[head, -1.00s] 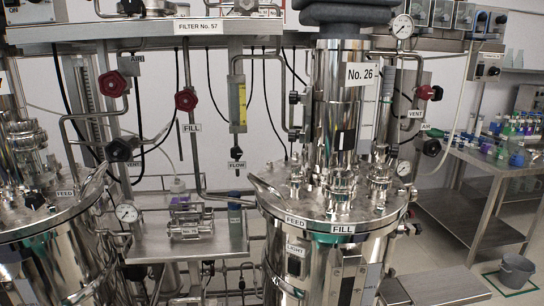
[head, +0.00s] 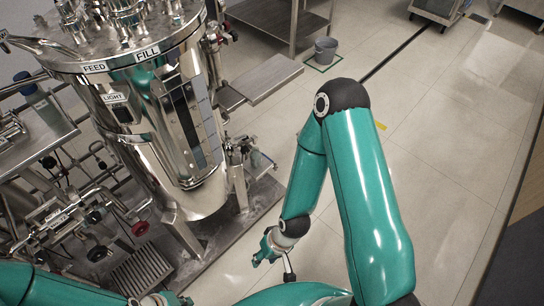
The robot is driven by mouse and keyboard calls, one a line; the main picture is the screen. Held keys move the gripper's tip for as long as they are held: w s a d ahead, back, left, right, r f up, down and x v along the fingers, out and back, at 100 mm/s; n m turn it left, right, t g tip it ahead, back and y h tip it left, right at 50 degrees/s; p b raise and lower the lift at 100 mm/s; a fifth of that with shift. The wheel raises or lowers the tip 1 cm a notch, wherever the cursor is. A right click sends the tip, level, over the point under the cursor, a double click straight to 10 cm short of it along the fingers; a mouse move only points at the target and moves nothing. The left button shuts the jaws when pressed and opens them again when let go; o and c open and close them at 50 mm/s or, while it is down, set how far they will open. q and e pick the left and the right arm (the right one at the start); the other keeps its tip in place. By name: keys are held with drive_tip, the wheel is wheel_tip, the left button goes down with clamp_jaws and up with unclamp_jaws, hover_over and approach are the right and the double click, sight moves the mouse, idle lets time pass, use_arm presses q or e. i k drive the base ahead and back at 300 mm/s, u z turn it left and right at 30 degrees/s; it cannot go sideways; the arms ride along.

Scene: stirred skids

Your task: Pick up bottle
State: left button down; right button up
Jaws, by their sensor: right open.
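No bottle shows clearly in the head view. My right gripper (head: 271,260) hangs at the lower middle, open and empty, over the floor to the right of the steel vessel. My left gripper (head: 164,299) shows only in part at the bottom edge, and its fingers are cut off.
A steel vessel (head: 140,110) marked FEED and FILL stands at the left on a metal skid. Pipes and red-handled valves (head: 140,228) are low at the left. A steel bench (head: 275,25) and grey bucket (head: 326,50) are behind. The floor (head: 450,130) at right is clear.

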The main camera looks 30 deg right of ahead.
sight(256, 155)
drive_tip(key=z, duration=0.65)
drive_tip(key=k, duration=0.55)
drive_tip(key=u, duration=0.95)
